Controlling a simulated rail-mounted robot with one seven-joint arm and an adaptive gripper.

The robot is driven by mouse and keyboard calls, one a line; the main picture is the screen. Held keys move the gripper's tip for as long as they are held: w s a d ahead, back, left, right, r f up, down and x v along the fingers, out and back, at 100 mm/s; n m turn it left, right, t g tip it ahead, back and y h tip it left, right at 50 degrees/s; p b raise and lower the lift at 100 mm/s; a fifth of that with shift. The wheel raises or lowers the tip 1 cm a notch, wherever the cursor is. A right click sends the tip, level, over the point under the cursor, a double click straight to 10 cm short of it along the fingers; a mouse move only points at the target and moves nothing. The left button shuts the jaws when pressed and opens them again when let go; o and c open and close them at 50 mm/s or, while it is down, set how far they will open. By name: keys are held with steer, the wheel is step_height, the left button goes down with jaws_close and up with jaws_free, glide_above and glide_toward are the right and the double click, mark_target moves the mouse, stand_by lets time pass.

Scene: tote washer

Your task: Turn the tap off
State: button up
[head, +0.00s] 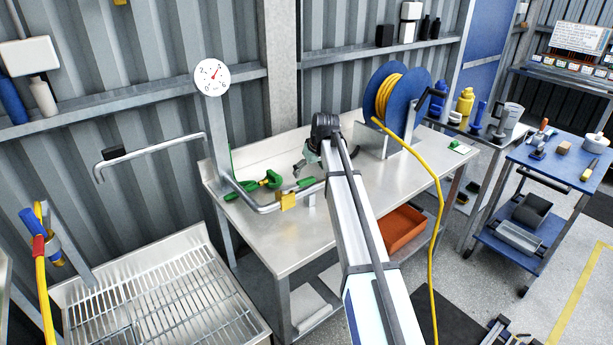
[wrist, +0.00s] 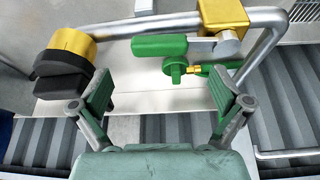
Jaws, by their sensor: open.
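The tap shows in the wrist view as a brass body (wrist: 222,14) on a bent grey pipe (wrist: 262,50). Its green lever (wrist: 158,46) reaches left from a grey stem, roughly along the pipe. In the head view the brass body (head: 287,201) sits on the pipe over the steel bench, with the green lever (head: 306,182) beside it. My gripper (wrist: 160,92) is open and empty; the lever lies ahead of its fingertips, apart from them. In the head view my gripper (head: 309,160) is partly hidden by my arm.
A brass fitting with a black part (wrist: 70,55) is on the pipe's left in the wrist view. A green and brass item (head: 262,182) lies on the bench (head: 265,235). A blue hose reel (head: 392,90) stands behind my arm. A gauge (head: 212,77) is above the pipe.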

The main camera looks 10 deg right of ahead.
mark_target(307, 180)
steer(key=shift+p+x, duration=0.5)
steer(key=shift+x, duration=2.1)
steer(key=shift+c, duration=0.4)
steer(key=shift+s+r, duration=0.1)
steer(key=shift+s, duration=0.05)
steer(key=c, duration=1.1)
steer(key=shift+d, duration=0.1)
steer(key=c, duration=0.5)
